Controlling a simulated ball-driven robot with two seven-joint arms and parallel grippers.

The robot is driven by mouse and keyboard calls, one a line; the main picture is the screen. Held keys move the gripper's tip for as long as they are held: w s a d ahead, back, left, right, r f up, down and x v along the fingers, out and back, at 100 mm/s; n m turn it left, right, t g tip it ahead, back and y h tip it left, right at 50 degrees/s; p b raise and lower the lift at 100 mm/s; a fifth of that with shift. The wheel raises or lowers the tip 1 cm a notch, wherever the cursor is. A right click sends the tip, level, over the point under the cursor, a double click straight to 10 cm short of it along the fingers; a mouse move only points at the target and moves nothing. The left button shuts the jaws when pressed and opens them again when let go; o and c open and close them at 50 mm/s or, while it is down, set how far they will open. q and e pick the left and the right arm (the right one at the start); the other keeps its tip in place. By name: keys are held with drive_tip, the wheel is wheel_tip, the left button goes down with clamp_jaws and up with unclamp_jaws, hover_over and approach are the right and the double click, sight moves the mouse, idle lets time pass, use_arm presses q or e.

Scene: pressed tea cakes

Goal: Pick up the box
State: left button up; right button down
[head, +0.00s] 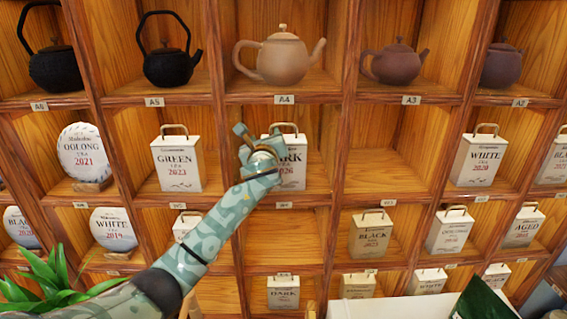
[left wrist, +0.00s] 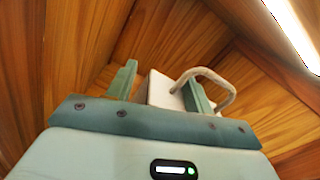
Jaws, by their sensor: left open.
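The white box labelled DARK (head: 292,172), with a handle on top, stands upright in a middle-row compartment below the A4 label. My left gripper (head: 257,138) is in front of its left part and hides some of its face. In the left wrist view, the open gripper fingers (left wrist: 162,88) stand apart, with the white box (left wrist: 160,92) and its looped handle showing between or just beyond them. I cannot tell whether the fingers touch the box. My right gripper is not in view.
Wooden walls divide the shelf into compartments. The white GREEN box (head: 177,163) stands in the compartment to the left, and the compartment to the right (head: 380,172) is empty. A tan teapot (head: 282,58) sits above. A green plant (head: 45,280) is at lower left.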

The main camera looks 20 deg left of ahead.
use_arm(q)
drive_tip(key=shift+s, duration=0.15)
clamp_jaws()
drive_tip(key=shift+r, duration=0.15)
